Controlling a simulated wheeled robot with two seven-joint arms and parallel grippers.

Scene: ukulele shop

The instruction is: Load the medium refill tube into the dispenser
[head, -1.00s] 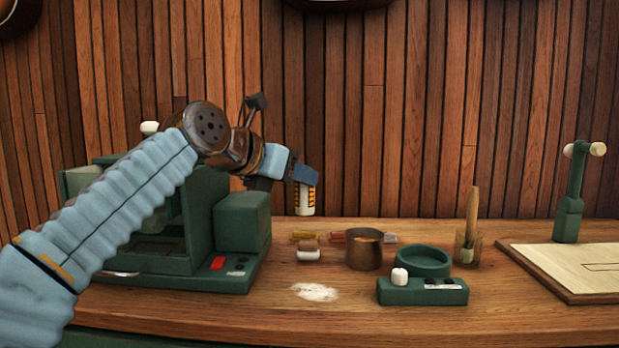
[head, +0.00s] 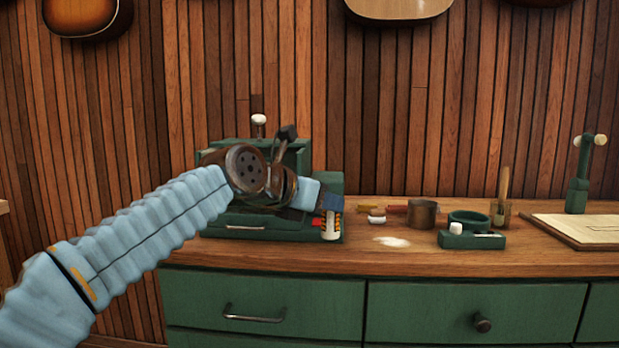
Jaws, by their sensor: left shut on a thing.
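The green dispenser machine (head: 238,219) stands on the left end of the counter, partly hidden behind my left arm. I cannot tell the tube's size. My right gripper is not in view.
A white-and-brown piece (head: 377,219), a brown metal cup (head: 423,214), a green stand with a ring (head: 470,236), and a brush holder (head: 500,214) stand to the right. Green drawers (head: 264,300) are below.

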